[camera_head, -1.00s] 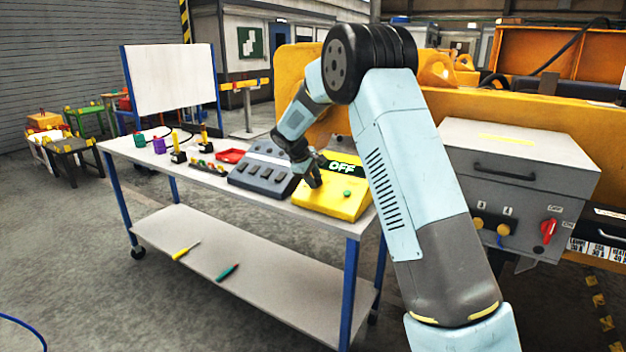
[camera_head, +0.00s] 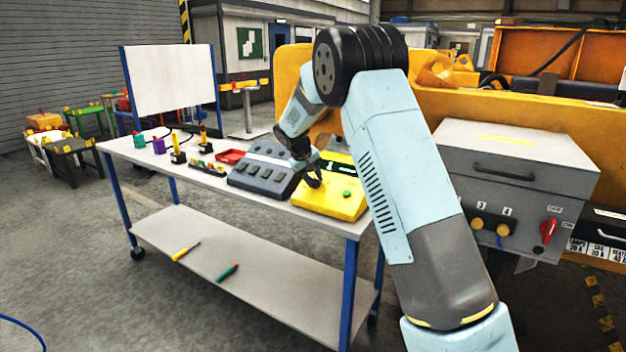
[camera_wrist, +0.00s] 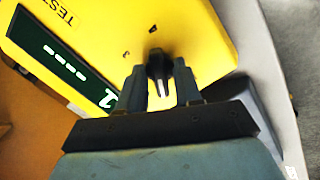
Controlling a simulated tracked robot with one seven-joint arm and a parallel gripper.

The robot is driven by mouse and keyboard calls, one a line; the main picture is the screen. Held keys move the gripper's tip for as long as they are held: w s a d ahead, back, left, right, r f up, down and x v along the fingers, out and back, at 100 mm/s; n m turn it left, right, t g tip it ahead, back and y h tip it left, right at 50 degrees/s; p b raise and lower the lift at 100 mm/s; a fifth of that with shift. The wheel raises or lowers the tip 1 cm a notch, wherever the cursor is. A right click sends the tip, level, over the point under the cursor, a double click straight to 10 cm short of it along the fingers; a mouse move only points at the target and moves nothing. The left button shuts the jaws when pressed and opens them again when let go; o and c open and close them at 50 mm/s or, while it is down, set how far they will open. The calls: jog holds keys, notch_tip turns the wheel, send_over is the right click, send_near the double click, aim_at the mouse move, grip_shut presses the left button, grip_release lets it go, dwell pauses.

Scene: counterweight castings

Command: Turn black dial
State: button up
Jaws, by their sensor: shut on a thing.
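The yellow test box (camera_head: 330,204) stands at the right end of the workbench, with a green button (camera_head: 347,194) on its top. The black dial (camera_wrist: 158,62) sits on the box's yellow face between my fingers. My gripper (camera_wrist: 161,85) is shut on the dial, one finger on each side.
A dark grey panel with several switches (camera_head: 262,170) stands left of the yellow box. A red tray (camera_head: 230,156) and small connectors lie farther left on the bench (camera_head: 225,190). A grey cabinet (camera_head: 515,150) with a red switch is at the right.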

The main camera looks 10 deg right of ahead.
jog(key=shift+f, duration=0.1)
jog(key=o, duration=0.7)
jog(key=shift+s, duration=0.1)
jog(key=shift+r, duration=0.2)
jog(key=v, duration=1.3)
jog(key=shift+a+r, duration=0.15)
jog(key=shift+r, duration=0.05)
